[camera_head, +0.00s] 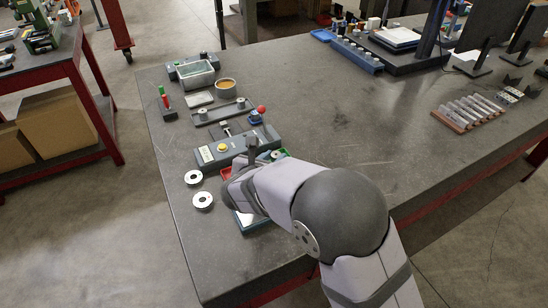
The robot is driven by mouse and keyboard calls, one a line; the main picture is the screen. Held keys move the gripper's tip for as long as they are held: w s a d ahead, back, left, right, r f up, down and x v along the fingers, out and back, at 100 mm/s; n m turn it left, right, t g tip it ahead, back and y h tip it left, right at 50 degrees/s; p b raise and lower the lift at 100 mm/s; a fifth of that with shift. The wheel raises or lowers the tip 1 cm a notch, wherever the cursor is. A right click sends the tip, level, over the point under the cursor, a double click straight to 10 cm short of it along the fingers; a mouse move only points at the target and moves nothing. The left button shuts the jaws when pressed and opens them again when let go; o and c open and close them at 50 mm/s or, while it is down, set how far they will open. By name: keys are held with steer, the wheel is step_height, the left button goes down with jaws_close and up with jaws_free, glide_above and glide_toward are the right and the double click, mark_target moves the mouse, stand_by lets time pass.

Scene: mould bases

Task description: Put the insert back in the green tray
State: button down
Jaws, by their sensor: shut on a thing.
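My arm comes in from the lower right, and its wrist hangs over the front left part of the bench. My gripper (252,148) shows only in part, as a dark piece beyond the wrist. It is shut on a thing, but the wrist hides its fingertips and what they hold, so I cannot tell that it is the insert. A small strip of the green tray (285,153) shows just right of the gripper, with a pale round piece (276,155) at it. Most of the tray is hidden.
Two silver rings (203,200) lie farther left. A grey box with a yellow button (222,148) stands behind, with a red-knobbed fixture (261,110) beyond. The bench (340,110) is clear in the middle.

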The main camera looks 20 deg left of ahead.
stand_by(0.3)
steer(key=c, duration=1.4)
jaws_free()
steer(key=shift+b+v, duration=0.8)
steer(key=shift+v, duration=2.85)
steer(key=shift+d, duration=0.1)
